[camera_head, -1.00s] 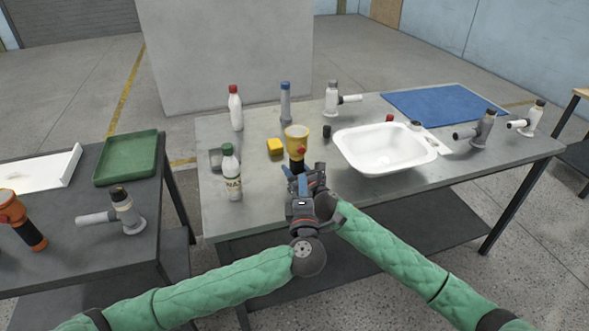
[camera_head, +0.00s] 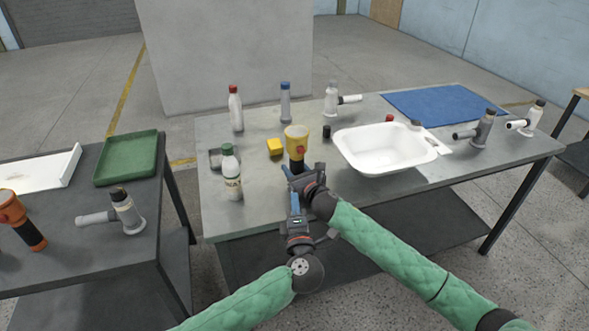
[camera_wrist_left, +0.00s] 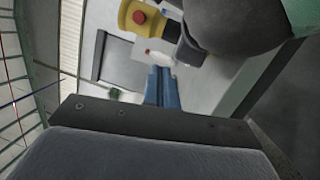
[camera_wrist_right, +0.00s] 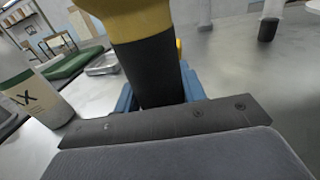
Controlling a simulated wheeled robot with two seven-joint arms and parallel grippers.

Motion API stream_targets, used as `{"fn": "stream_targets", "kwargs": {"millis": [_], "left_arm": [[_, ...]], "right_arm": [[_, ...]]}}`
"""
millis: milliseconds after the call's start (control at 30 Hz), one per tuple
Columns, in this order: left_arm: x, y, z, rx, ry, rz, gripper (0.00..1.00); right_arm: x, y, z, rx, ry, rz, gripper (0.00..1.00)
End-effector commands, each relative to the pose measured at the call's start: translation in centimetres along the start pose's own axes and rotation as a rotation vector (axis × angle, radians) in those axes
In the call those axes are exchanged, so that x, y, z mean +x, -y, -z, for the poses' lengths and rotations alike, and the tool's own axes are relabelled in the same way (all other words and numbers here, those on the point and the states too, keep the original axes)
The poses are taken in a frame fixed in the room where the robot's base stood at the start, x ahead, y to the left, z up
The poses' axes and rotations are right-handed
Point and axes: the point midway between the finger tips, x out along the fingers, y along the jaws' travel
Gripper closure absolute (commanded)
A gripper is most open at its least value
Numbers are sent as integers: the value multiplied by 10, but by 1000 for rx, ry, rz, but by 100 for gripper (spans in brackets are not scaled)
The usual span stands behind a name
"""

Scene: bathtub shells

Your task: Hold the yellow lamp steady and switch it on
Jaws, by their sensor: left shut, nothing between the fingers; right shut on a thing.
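The yellow lamp (camera_head: 297,133) stands upright near the front edge of the grey table, with a yellow head, a red button and a black handle. The button (camera_wrist_left: 139,17) faces the left wrist camera. My right gripper (camera_head: 293,172) is shut on the lamp's black handle (camera_wrist_right: 150,70); the blue fingers sit either side of it in the right wrist view. My left gripper (camera_head: 295,192) is below and in front of the lamp, shut and empty. Its blue fingers (camera_wrist_left: 162,88) lie together, apart from the lamp. Whether the lamp is lit cannot be told.
A white bottle with green cap (camera_head: 231,172) stands left of the lamp. A white basin (camera_head: 385,150) is to the right. Bare table lies between bottle and lamp.

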Motion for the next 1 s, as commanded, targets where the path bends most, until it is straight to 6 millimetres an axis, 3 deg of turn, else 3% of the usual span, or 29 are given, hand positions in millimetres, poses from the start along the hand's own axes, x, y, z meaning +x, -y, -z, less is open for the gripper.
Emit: {"fn": "stream_targets", "kwargs": {"millis": [267, 533, 1000], "left_arm": [[15, -20, 0, 335, 41, -137, 100], [29, -47, -13, 790, 71, -312, 100], [18, -58, -51, 1521, 74, -584, 100]], "right_arm": [[0, 0, 0, 0, 0, 0, 86], [0, 0, 0, 0, 0, 0, 86], [0, 0, 0, 0, 0, 0, 86]]}}
